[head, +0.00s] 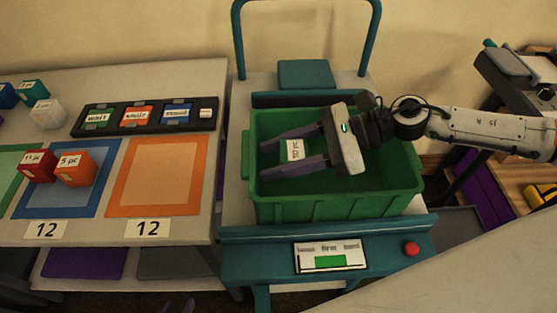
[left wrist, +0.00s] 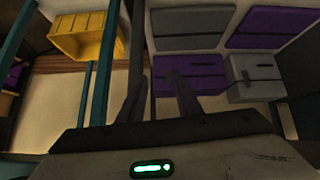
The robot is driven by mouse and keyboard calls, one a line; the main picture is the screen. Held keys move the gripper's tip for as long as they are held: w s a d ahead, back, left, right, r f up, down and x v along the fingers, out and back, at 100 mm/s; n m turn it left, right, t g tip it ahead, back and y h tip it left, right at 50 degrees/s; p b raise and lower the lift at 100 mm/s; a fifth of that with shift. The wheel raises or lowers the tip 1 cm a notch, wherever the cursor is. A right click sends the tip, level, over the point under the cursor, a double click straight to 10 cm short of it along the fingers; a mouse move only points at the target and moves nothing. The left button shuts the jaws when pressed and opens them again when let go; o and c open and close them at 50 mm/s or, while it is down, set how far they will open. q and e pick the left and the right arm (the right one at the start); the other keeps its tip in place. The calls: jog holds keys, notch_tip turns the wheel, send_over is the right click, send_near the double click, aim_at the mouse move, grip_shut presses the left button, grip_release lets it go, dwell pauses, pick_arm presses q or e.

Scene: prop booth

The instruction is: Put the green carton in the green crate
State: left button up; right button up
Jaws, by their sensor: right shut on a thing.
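The green crate (head: 335,207) stands on a teal-framed stand in the middle of the head view. My right gripper (head: 266,160) reaches into it from the right, with its two purple fingers spread around a green carton. Only the carton's white label (head: 294,150) shows clearly between the fingers; its green sides blend with the crate. Whether the carton touches the crate floor I cannot tell. My left gripper (head: 180,306) shows only as fingertips at the bottom edge. In the left wrist view (left wrist: 158,88) its fingers are apart with nothing between them.
A table at left bears a red carton (head: 37,166), an orange carton (head: 76,169), coloured mats and a black label rack (head: 143,116). The stand has a front display (head: 330,257) and a red button (head: 411,249). A yellow crate (left wrist: 87,37) shows in the left wrist view.

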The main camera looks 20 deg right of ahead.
jog(key=shift+f, duration=0.8)
jog(key=shift+f+b, duration=0.65)
jog(key=shift+b, duration=0.05)
jog(key=o, duration=1.1)
jog(key=shift+r, duration=0.1)
pick_arm(q)
jog(key=shift+w+d+f, duration=0.2)
jog(key=shift+w+f, duration=0.05)
jog(key=shift+w, duration=0.15)
jog(key=shift+r, duration=0.1)
